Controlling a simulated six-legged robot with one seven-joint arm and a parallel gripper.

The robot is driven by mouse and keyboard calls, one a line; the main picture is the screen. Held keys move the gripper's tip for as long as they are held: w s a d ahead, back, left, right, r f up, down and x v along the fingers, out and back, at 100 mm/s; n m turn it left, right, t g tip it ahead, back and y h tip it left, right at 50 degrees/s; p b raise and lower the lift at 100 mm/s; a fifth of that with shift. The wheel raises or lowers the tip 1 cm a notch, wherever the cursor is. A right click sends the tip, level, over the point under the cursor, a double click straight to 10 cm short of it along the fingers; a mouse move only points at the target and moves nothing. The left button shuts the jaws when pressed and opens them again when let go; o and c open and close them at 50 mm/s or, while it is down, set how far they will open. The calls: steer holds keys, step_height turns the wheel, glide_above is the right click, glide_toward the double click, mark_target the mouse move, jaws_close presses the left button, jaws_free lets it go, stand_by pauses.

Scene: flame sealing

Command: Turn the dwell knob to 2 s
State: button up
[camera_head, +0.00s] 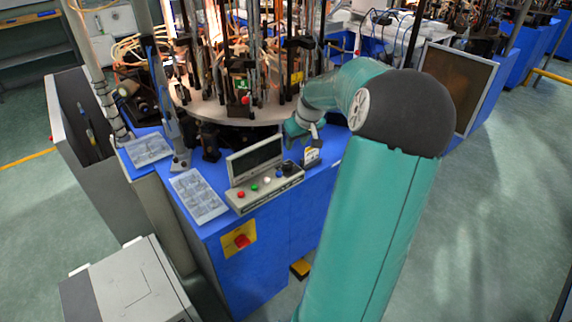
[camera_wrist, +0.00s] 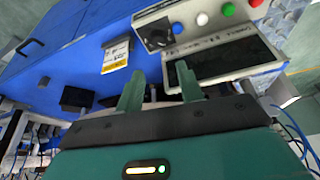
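The control panel (camera_head: 262,189) stands on the blue bench, with a dark screen and a row of coloured buttons. A black knob (camera_head: 287,169) sits at the row's right end, beside the blue button; I take it as the dwell knob. In the wrist view the knob (camera_wrist: 156,39) shows at the panel's left end, beyond the fingertips. Its markings are too small to read. My gripper (camera_wrist: 160,68) is open, with its two green fingers apart and nothing between them. It is apart from the knob, on the screen side. In the head view my arm reaches the bench behind the panel.
A small yellow and white item (camera_head: 311,157) stands just right of the panel; it also shows in the wrist view (camera_wrist: 116,56). A round machine table (camera_head: 228,111) with many upright parts stands behind.

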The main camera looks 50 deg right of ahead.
mark_target(289, 165)
steer(key=x, duration=1.3)
steer(key=shift+d+f, duration=0.25)
steer(key=shift+f, duration=0.1)
steer(key=c, duration=0.7)
